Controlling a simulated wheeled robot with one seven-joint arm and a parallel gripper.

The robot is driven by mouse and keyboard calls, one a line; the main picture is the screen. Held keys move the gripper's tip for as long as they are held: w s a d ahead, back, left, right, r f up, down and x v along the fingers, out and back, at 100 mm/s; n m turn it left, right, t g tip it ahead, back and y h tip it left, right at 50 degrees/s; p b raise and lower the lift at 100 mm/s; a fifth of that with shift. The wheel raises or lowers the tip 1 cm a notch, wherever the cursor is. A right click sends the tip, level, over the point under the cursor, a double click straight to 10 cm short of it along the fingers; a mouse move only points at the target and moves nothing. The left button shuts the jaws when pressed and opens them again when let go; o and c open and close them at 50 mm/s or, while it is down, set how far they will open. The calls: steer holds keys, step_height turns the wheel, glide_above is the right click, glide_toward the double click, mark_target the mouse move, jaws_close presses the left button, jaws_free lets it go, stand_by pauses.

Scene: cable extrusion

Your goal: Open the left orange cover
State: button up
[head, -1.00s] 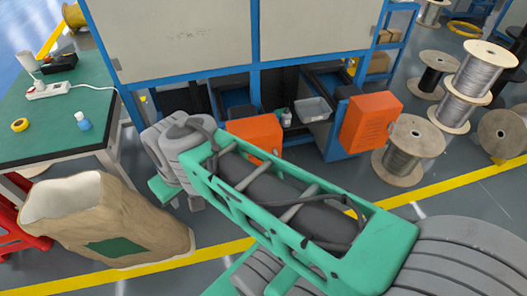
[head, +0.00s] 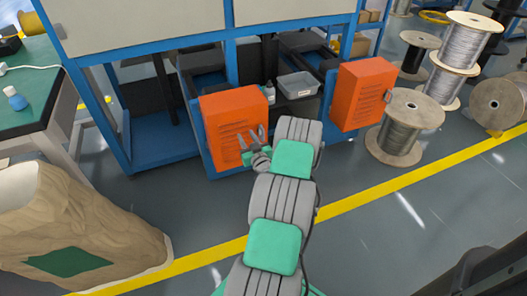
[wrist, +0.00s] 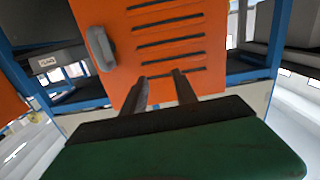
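The left orange cover (head: 232,112) is a box-shaped panel with slots, at the front of the blue machine frame in the head view. It appears closed. My gripper (head: 253,137) is in front of its lower right part. In the wrist view the orange cover (wrist: 155,35) fills the middle, with a grey handle (wrist: 101,48) near its left edge. My gripper's two fingers (wrist: 162,88) are apart with nothing between them, to the right of and below the handle in that view. I cannot tell whether the fingertips touch the cover.
A second orange cover (head: 362,95) hangs to the right. A grey tray (head: 297,85) sits in the frame between the covers. A tan sack (head: 75,215) and a green table (head: 25,90) stand at left. Cable spools (head: 400,130) stand at right. The floor in front is clear.

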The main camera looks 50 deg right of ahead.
mark_target(263, 138)
steer(key=s+d+f+m+g+h, duration=0.2)
steer(key=s+d+f+m+h, duration=0.15)
steer(key=s+f, duration=0.25)
steer(key=shift+n, duration=0.45)
steer(key=x, duration=0.5)
steer(key=b+x, duration=0.1)
steer(key=x, duration=0.2)
steer(key=shift+s+d+r, duration=0.25)
steer(key=shift+s, duration=0.1)
steer(key=shift+c, duration=0.4)
jaws_close()
